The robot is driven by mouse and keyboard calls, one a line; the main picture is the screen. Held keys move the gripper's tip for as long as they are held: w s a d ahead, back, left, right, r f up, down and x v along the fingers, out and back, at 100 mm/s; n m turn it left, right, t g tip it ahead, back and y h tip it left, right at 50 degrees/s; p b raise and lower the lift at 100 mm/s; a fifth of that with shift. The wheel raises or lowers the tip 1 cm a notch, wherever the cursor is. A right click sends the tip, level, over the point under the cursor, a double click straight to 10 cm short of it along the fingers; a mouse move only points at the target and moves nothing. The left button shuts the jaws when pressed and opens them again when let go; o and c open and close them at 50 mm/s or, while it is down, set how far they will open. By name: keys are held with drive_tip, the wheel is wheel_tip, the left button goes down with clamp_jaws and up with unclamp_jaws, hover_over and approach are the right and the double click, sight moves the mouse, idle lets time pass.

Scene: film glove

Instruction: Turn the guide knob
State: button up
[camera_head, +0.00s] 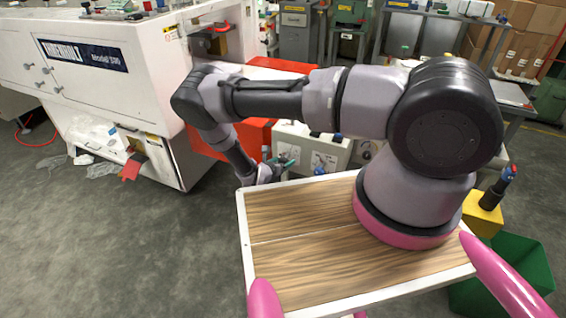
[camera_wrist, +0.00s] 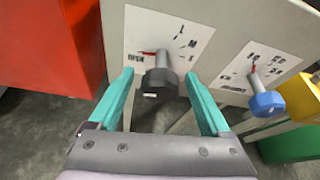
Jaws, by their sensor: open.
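In the wrist view a dark knob (camera_wrist: 160,84) on a grey shaft sticks out of a pale panel (camera_wrist: 232,25), by a white label with a red pointer. A blue knob (camera_wrist: 267,103) with its own label and red pointer is to the right. The lettering is too small to tell which is the guide knob. My gripper (camera_wrist: 159,77) is open, its teal fingers left and right of the dark knob in the picture, with gaps on both sides. In the head view my gripper (camera_head: 286,166) is small, low before the panel (camera_head: 322,160), and the knobs are unclear.
A red box (camera_wrist: 50,45) stands left of the panel; yellow (camera_wrist: 305,95) and green (camera_wrist: 292,142) objects are to the right. In the head view a large white machine (camera_head: 115,70) is at left. The grey floor (camera_head: 110,240) before it is mostly clear.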

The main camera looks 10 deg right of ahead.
clamp_jaws()
